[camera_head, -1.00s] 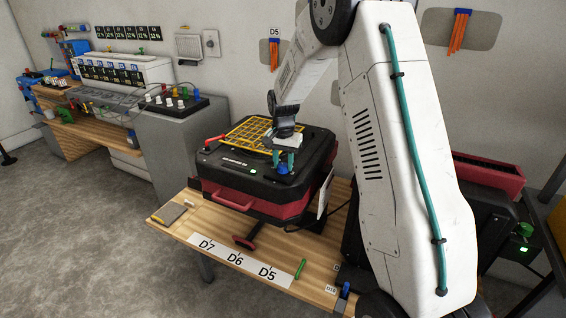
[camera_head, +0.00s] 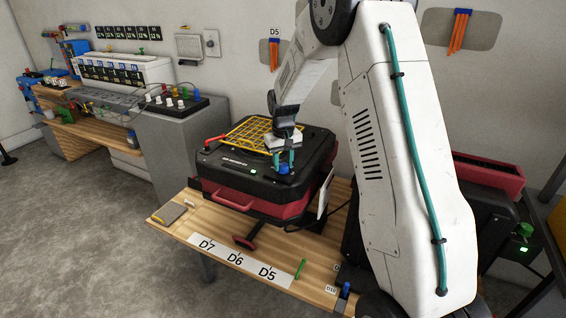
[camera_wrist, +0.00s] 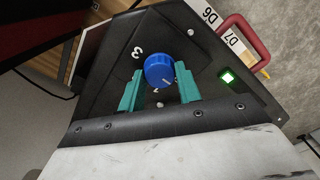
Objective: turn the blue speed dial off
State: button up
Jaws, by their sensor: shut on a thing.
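The blue speed dial (camera_head: 283,169) is a round knob on the black top of the machine (camera_head: 225,173), near its front right corner. In the wrist view the dial (camera_wrist: 159,70) sits between my gripper's two teal fingers, with a pale pointer line on its lower right side. A "3" is printed on the panel to its upper left; another digit below it is partly hidden. My gripper (camera_wrist: 158,76) is shut on the dial, one finger on each side. In the head view my gripper (camera_head: 284,159) reaches down onto the dial from above.
A yellow grid rack (camera_head: 248,133) lies on the machine's top behind the dial. A green lit indicator (camera_wrist: 228,77) is beside the dial. The machine stands on a wooden table (camera_head: 215,222) with a label strip and a green stick (camera_head: 300,268) in front.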

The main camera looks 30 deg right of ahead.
aim_at(283, 165)
jog(key=shift+n, duration=0.3)
jog(key=o, duration=1)
jog(key=shift+c, duration=0.2)
jog(key=shift+r, duration=0.1)
notch_tip(283, 165, up, 8)
jog(key=shift+f, duration=0.15)
jog(key=s+a+r, duration=0.4)
jog(key=s, duration=0.9)
jog(key=s+a+r+t, duration=0.1)
jog(key=s+a+r, duration=0.3)
jog(key=s, duration=0.9)
jog(key=s+a+r, duration=0.4)
jog(key=s+a, duration=0.1)
jog(key=s, duration=0.8)
jog(key=shift+s+a+r+n, duration=0.2)
jog(key=shift+s+a+n, duration=0.15)
jog(key=shift+s+n, duration=0.05)
